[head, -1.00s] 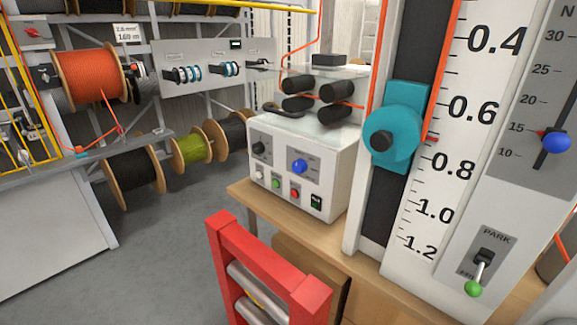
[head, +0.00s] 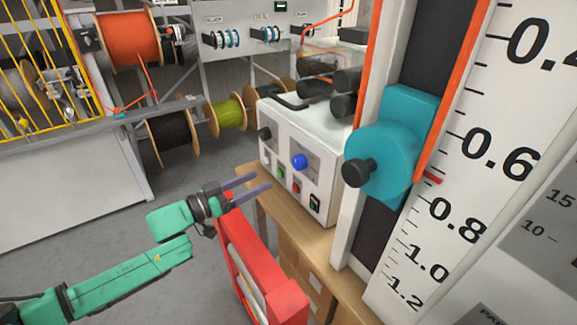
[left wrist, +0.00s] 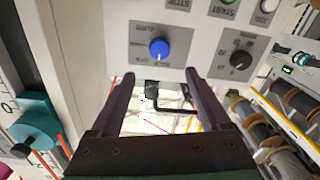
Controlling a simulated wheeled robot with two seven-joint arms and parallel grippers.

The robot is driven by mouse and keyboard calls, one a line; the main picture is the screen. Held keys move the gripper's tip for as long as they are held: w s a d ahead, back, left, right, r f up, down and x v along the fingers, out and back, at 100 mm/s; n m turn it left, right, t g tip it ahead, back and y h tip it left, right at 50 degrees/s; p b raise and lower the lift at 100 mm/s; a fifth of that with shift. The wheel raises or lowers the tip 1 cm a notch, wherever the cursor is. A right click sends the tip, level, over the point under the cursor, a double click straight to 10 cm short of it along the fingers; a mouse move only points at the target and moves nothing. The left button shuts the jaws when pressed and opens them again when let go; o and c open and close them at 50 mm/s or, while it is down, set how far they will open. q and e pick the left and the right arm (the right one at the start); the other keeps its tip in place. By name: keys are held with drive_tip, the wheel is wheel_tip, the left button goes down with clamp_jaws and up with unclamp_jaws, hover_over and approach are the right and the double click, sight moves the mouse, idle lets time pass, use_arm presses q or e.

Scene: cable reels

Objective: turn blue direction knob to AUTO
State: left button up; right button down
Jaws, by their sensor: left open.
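The blue direction knob (head: 299,161) is on a grey plate on the front of a white control box (head: 322,190). In the left wrist view the blue knob (left wrist: 159,48) shows beyond and between the fingertips, with AUTO lettering on its plate; the picture is upside down there. I cannot read clearly where its pointer sits. My left gripper (head: 258,186) is open and empty, in front of the box and lower left of the knob, apart from it. Its two fingers (left wrist: 158,80) also show in the wrist view. My right gripper is not in view.
A black knob (head: 265,134) and small coloured buttons (head: 281,173) share the panel. A red frame (head: 258,262) stands below my left gripper. A teal clamp (head: 385,158) on a tall scale post is to the right. Cable reels (head: 226,114) stand behind.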

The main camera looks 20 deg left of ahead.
sight(295, 165)
use_arm(q)
drive_tip(key=p+x, duration=0.1)
drive_tip(key=x, duration=1)
drive_tip(key=shift+w+d+p, duration=0.1)
drive_tip(key=shift+w+p, duration=0.05)
drive_tip(key=shift+p, duration=0.2)
drive_tip(key=shift+w+d, duration=0.35)
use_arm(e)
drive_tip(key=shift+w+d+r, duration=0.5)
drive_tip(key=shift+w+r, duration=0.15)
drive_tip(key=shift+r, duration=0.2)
use_arm(q)
drive_tip(key=shift+s+a, duration=0.1)
drive_tip(key=shift+c, duration=0.3)
clamp_jaws()
